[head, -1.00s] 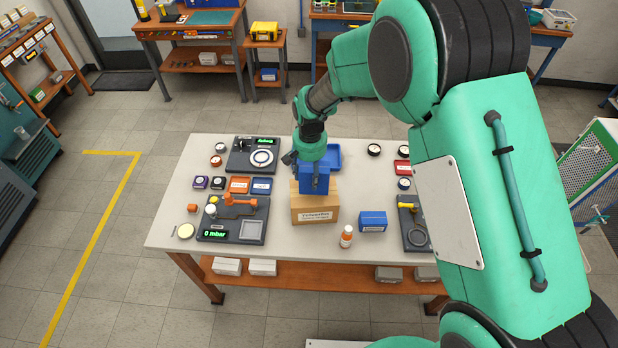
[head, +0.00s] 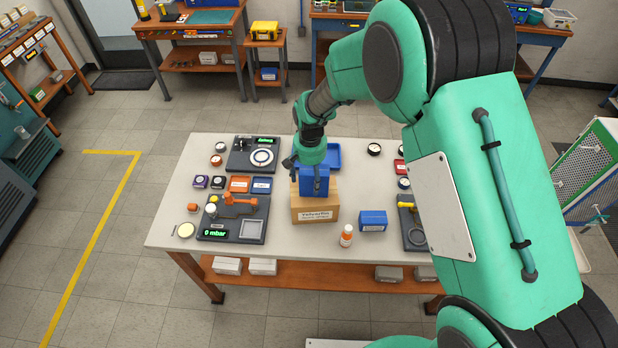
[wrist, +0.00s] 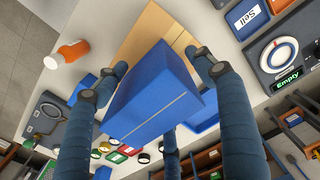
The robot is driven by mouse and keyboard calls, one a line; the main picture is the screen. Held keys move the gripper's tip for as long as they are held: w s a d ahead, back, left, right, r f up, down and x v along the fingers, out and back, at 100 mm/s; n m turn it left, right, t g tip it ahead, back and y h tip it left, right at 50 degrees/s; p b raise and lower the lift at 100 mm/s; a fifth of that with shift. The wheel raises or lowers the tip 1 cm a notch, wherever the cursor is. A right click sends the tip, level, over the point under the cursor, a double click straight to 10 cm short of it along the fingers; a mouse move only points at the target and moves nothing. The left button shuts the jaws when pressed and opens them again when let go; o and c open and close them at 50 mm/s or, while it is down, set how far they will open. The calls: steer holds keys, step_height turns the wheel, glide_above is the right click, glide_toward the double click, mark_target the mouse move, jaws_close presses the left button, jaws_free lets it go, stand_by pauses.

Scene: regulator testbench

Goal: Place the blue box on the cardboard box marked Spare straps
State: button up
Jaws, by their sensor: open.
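A blue box (head: 314,182) stands over the top of a cardboard box (head: 316,208) at the middle of the table. It appears to rest there; the contact is partly hidden. The cardboard's label starts with a word like "Valve..."; its smaller line is unreadable. My gripper (head: 311,163) is directly above the blue box. In the wrist view the blue box (wrist: 155,92) lies between the spread fingers of my open gripper (wrist: 160,72), with gaps visible beside the upper fingertips. The tan cardboard (wrist: 150,35) shows behind it.
Another blue box (head: 372,221) and an orange-and-white bottle (head: 346,236) stand right of the cardboard box. A blue tray (head: 332,153) lies behind it. A gauge panel (head: 235,219) and small bins lie left. Bare table (head: 290,267) shows in front.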

step_height(320, 180, up, 12)
steer(key=shift+d+r, duration=0.1)
steer(key=shift+r, duration=0.05)
stand_by(0.7)
stand_by(0.5)
